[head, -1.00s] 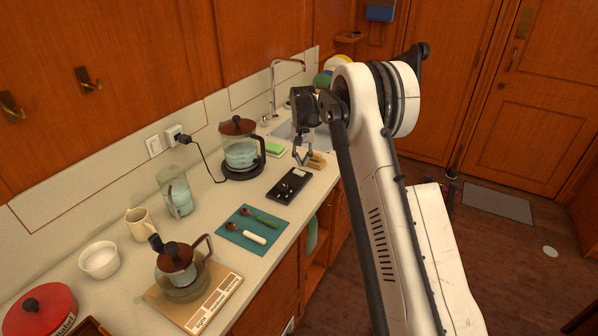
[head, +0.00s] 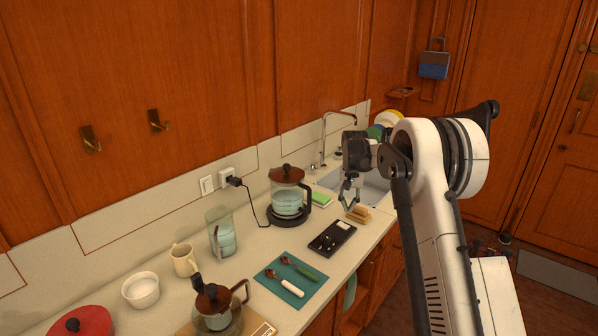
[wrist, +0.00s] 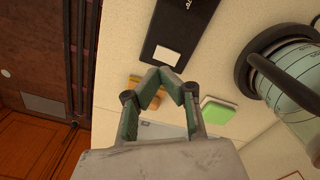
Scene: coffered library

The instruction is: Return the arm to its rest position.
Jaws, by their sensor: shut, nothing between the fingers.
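My gripper (head: 349,197) hangs above the counter near the sink, fingers pointing down. Its fingertips meet and hold nothing. In the wrist view the gripper (wrist: 167,72) shows the fingers closed together over the pale counter (wrist: 215,60). My white arm reaches in from the right side of the head view.
The sink (head: 365,190) lies behind. A teal mat (head: 290,292) with two spoons and a glass pitcher (head: 221,238) stand further left.

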